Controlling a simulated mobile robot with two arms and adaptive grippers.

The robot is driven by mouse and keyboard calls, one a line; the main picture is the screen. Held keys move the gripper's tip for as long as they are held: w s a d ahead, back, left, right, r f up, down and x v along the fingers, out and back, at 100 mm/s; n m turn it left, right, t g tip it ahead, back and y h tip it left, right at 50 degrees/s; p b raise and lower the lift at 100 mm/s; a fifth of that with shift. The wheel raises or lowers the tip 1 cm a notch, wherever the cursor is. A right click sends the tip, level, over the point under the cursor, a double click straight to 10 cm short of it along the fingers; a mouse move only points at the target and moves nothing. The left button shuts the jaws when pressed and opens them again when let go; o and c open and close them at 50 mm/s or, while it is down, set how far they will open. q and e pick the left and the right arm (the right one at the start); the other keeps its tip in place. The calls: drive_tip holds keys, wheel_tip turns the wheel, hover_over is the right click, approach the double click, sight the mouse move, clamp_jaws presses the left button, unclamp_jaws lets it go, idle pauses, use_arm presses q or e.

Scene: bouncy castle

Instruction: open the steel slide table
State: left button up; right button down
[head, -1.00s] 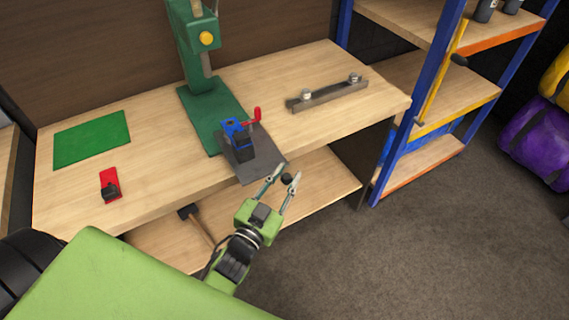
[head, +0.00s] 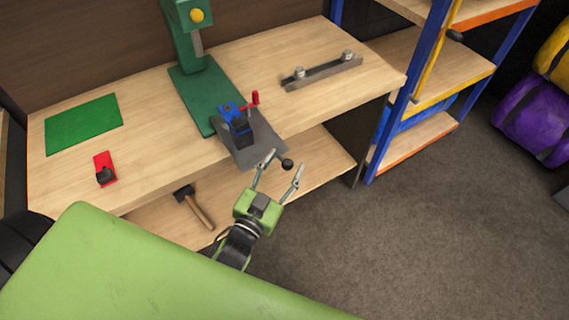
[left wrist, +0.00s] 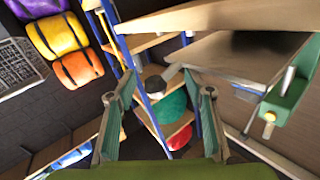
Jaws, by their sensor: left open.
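The steel slide table (head: 248,155) is a grey plate over the front of the green press base on the workbench. A blue vise (head: 235,118) with a red handle sits on it. A dark round knob (head: 287,164) stands out at its front right. My right gripper is not in view.
The green press (head: 190,85) stands behind the plate. A bar with two bolts (head: 322,72), a green mat (head: 84,124) and a red tool (head: 105,170) lie on the bench (head: 170,150). A hammer (head: 197,207) is on the lower shelf. A blue-framed rack (head: 400,110) stands right; floor in front is clear.

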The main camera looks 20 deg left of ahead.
use_arm(q)
drive_tip(key=s, duration=1.2)
drive_tip(key=shift+a, duration=0.45)
drive_tip(key=s+d+f+g, duration=0.1)
drive_tip(key=s+f+g, duration=0.2)
drive_tip(key=f, duration=0.8)
drive_tip(key=s+d+f+g, duration=0.1)
drive_tip(key=s+f+g, duration=0.15)
drive_tip(key=f, duration=0.85)
drive_tip(key=s+d+f+g, duration=0.1)
drive_tip(key=s+f+g, duration=0.15)
drive_tip(key=f, duration=0.75)
drive_tip(key=s+a+f+g, duration=0.4)
drive_tip(key=s+f, duration=0.5)
drive_tip(key=s, duration=0.1)
drive_tip(key=s+a+f+g+y, duration=0.1)
drive_tip(key=s+a+f+g, duration=0.3)
drive_tip(key=s+f, duration=0.5)
drive_tip(key=shift+s+a+n+g, duration=0.2)
drive_tip(key=shift+s+n+g, duration=0.15)
drive_tip(key=shift+s, duration=0.25)
